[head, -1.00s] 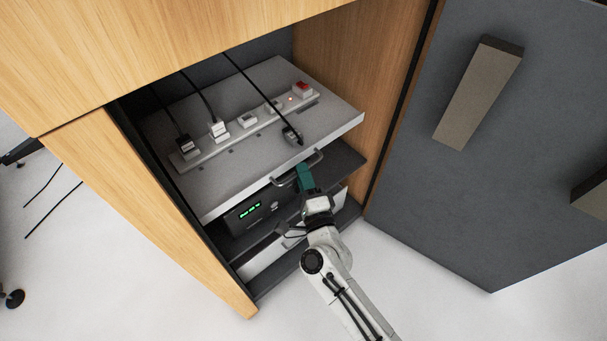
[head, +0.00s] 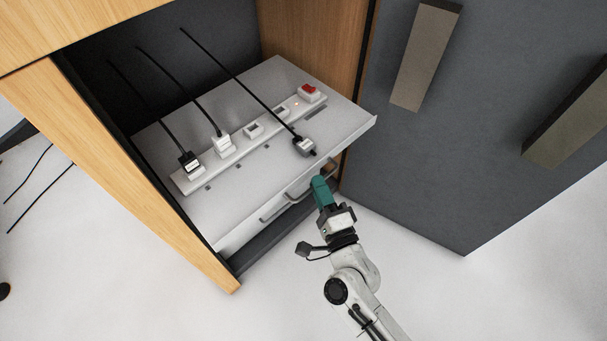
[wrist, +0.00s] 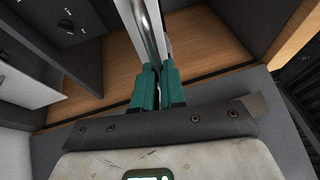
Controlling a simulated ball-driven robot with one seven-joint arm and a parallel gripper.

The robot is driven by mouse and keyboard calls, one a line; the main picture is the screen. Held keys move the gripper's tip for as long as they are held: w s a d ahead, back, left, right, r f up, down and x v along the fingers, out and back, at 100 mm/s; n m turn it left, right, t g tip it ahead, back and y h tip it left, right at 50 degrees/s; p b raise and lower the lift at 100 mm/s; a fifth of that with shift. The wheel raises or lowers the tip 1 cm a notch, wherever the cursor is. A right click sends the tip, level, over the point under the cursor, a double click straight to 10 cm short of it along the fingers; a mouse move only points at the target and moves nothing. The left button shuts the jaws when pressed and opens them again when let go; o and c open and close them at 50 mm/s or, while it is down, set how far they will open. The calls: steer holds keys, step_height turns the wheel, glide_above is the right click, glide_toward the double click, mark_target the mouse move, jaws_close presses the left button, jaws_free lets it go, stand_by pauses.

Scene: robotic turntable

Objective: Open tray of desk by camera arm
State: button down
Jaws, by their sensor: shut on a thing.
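The grey tray (head: 225,205) is pulled partly out of the wooden desk cabinet and carries a power strip. Its metal handle (head: 300,187) runs along the front edge. My gripper (head: 318,183), with teal fingers, is shut on the handle near its right end. In the wrist view the fingers (wrist: 157,88) close around the handle bar (wrist: 153,35), which runs up and away from them. The fingertips are partly hidden in the head view.
The power strip (head: 237,147) holds two plugs with black cables and a red switch (head: 310,91). A loose grey plug (head: 304,146) lies on the tray. The dark cabinet door (head: 440,150) stands open at the right. White floor in front is clear.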

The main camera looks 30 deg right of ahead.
steer(key=shift+s+d, duration=0.25)
steer(key=shift+s, duration=0.6)
steer(key=shift+s+d, duration=0.2)
steer(key=shift+s, duration=0.6)
steer(key=c, duration=1.2)
jaws_free()
steer(key=v, duration=1)
steer(key=shift+s+b, duration=0.3)
steer(key=shift+s, duration=0.1)
